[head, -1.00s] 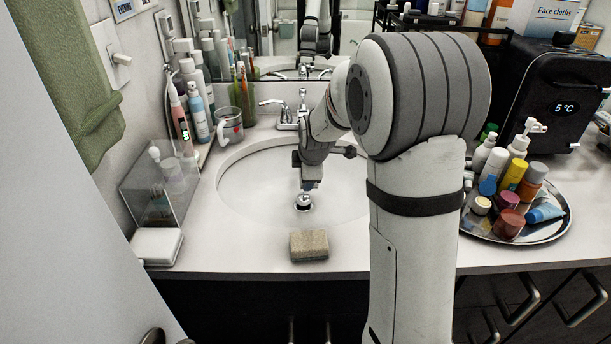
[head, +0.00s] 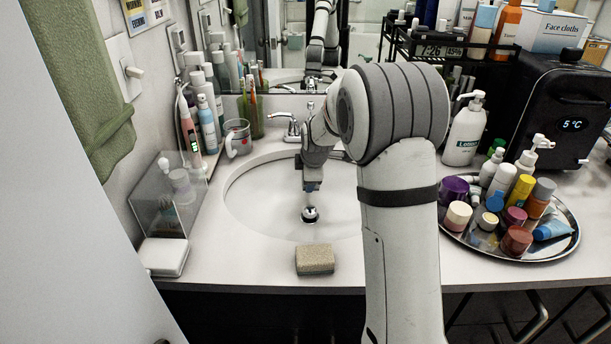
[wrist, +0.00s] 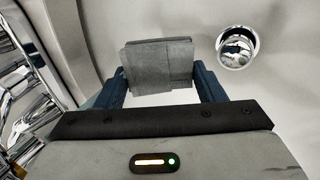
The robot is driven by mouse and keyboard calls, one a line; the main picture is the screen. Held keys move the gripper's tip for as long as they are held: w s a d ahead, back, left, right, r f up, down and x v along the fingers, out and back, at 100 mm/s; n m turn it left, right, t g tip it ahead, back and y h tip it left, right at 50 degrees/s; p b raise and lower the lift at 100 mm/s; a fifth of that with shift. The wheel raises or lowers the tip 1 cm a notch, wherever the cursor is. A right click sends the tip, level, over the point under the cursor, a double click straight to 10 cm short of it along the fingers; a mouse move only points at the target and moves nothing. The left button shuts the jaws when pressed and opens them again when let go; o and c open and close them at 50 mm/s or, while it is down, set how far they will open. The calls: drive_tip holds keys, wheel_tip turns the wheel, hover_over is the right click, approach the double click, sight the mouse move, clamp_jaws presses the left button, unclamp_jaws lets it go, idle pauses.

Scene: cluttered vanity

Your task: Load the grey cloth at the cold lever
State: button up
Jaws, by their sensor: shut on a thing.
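My gripper (wrist: 158,88) is shut on the grey cloth (wrist: 160,66), which is folded and sits between the two blue fingertips in the wrist view. In the head view my gripper (head: 311,187) hangs low over the sink basin, just above and behind the drain. The cloth cannot be made out there. The chrome faucet (head: 290,127) stands behind the basin, and my arm covers its right part. Chrome parts of the faucet (wrist: 22,75) also fill the left edge of the wrist view, beside the gripper. I cannot tell which part is the cold lever.
The sink basin (head: 265,205) has a chrome drain (head: 310,214). A sponge (head: 315,260) lies on the front counter. A round tray (head: 468,243) with several bottles and jars is on the right, near a black cooler (head: 560,95).

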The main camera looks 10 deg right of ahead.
idle(0.3)
drive_tip(key=s+b, duration=0.2)
drive_tip(key=s, duration=0.6)
idle(0.5)
drive_tip(key=shift+d, duration=0.1)
idle(1.0)
drive_tip(key=s+r+p, duration=0.1)
drive_tip(key=s+r, duration=0.3)
drive_tip(key=s, duration=0.1)
idle(0.4)
idle(0.5)
